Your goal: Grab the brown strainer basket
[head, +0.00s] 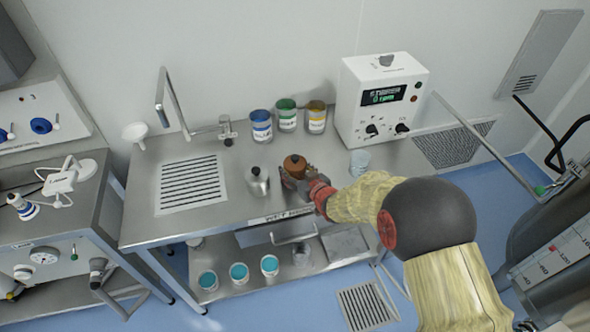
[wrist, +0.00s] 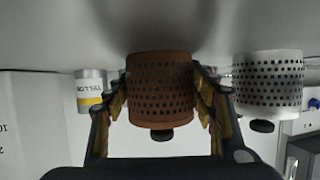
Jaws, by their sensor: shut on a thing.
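The brown strainer basket (wrist: 160,88) is a perforated cylinder with a dark knob, seen upside down in the middle of the wrist view. In the head view it (head: 295,165) is at the front of the steel bench, partly hidden by my gripper. My gripper (head: 297,180) reaches in from the right. In the wrist view my gripper (wrist: 160,100) has one finger on each side of the basket, shut on it. I cannot tell whether the basket still touches the bench.
A white perforated basket (wrist: 268,85) stands beside the brown one; it also shows in the head view (head: 257,183). Blue, green and yellow labelled cans (head: 287,116) stand behind. A white control box (head: 378,100) is at the back right. A clear beaker (head: 359,162) is near my arm.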

